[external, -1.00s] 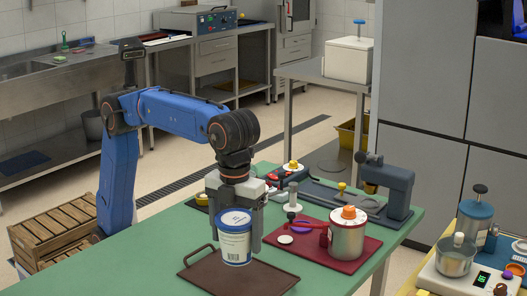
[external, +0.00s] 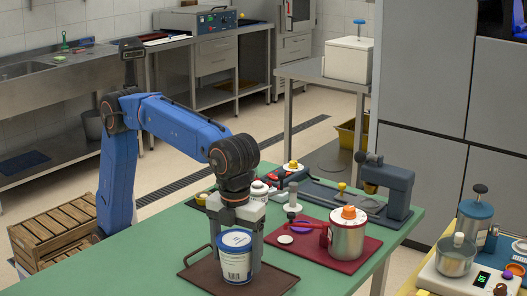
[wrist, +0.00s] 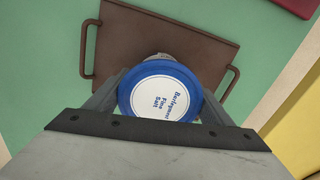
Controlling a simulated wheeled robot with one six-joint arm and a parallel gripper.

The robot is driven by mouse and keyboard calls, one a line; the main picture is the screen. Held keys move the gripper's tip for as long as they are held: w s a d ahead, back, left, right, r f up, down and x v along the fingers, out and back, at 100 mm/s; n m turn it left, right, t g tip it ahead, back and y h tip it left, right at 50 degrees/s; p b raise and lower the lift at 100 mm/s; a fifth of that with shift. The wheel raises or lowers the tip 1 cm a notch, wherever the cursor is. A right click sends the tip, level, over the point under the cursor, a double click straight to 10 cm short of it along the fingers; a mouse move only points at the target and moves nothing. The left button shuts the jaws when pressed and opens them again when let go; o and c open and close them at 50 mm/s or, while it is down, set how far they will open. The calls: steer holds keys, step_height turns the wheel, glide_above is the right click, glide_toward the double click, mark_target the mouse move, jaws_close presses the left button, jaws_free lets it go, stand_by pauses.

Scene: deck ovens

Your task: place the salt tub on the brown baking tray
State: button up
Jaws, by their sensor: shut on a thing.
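The salt tub (external: 235,262) is white with a blue rim and lid, and it is upright. My gripper (external: 238,250) is shut on it, with a finger on either side. The tub is over the brown baking tray (external: 278,283), near its middle; I cannot tell for sure whether its base touches the tray. The tub's lower body is mostly hidden there.
The green tabletop (external: 140,262) is clear to the left of the tray.

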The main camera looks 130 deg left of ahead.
steer(key=o, duration=1.7)
steer(key=shift+o, duration=0.2)
step_height(320, 180, up, 12)
steer(key=shift+f, duration=0.1)
steer(key=shift+r, duration=0.25)
